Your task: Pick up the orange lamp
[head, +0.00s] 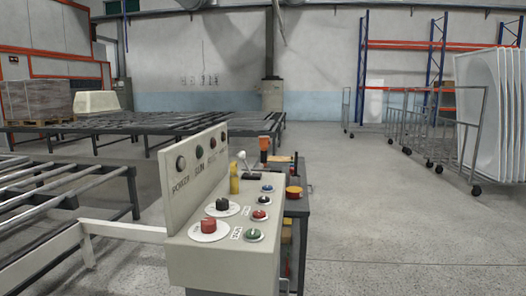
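An orange cylindrical object (264,144), possibly the orange lamp, stands upright behind the control panel, near the middle of the head view. Its lower part is dark and partly hidden by the panel and other items. I cannot tell for certain which one is the lamp. Neither of my grippers shows in the head view.
A beige control box (222,262) with knobs and buttons stands close in front. Roller conveyors (65,190) fill the left. White tub shells (485,90) stand right. The right floor is open.

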